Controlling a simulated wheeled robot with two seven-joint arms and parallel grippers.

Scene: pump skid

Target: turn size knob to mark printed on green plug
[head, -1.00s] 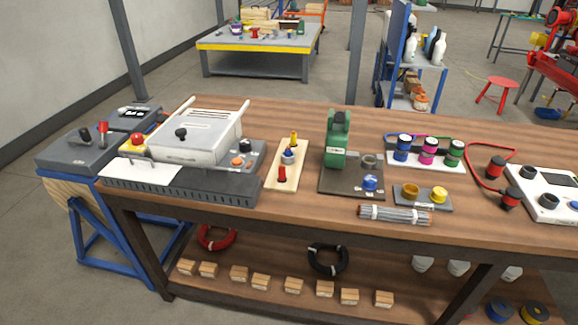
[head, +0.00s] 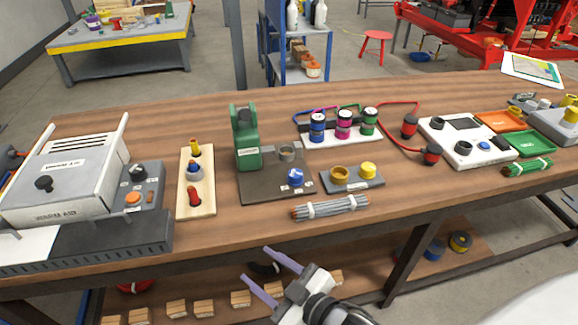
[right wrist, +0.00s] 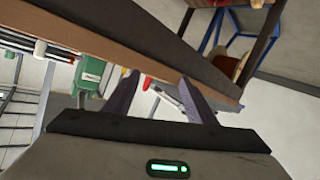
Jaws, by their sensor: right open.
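The green plug (head: 370,121) stands upright at the right end of a white rack, beside a magenta and a blue plug. It has a pale label band, too small to read. A green press-like machine (head: 246,145) stands on a dark base plate (head: 262,190). A blue knob (head: 295,177) with a white mark sits on that plate's front right; I cannot read its scale or confirm it is the size knob. My right gripper (head: 256,263) is open and empty, in front of the bench's front edge; it also shows in the right wrist view (right wrist: 158,80). My left gripper is out of view.
A bundle of grey wires (head: 330,207) lies near the front edge. A small plate with brass and yellow round parts (head: 352,187) is right of the knob. A wooden board with plugs (head: 197,200) and a warm-air unit (head: 65,185) stand left.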

